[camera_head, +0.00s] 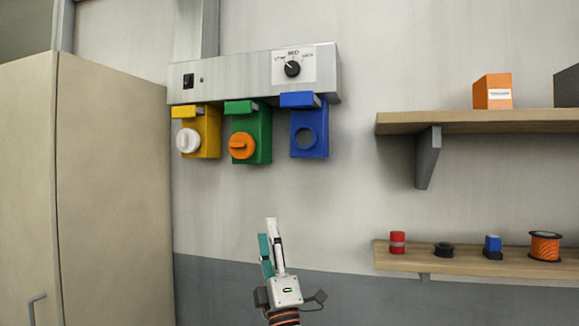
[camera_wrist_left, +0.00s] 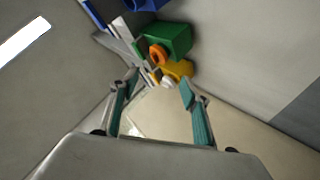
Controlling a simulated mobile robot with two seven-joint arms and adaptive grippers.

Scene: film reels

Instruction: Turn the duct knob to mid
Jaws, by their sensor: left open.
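The duct knob (camera_head: 292,69) is a small black dial on a white plate at the right of the grey metal duct box (camera_head: 235,78) in the head view. Its pointer appears turned to the upper left, and "MID" is printed above it. My left gripper (camera_head: 268,226) is below the box, well apart from the knob, with its fingers pointing up. In the left wrist view its two teal fingers (camera_wrist_left: 158,88) are apart with nothing held between them. The knob cannot be made out in that view. My right gripper is not in view.
Yellow (camera_head: 208,135), green (camera_head: 259,138) and blue (camera_head: 311,140) holders hang under the box; the yellow has a white cap, the green an orange one. A tall cabinet (camera_head: 110,180) stands left. Two shelves (camera_head: 480,122) are at right. The wall between is clear.

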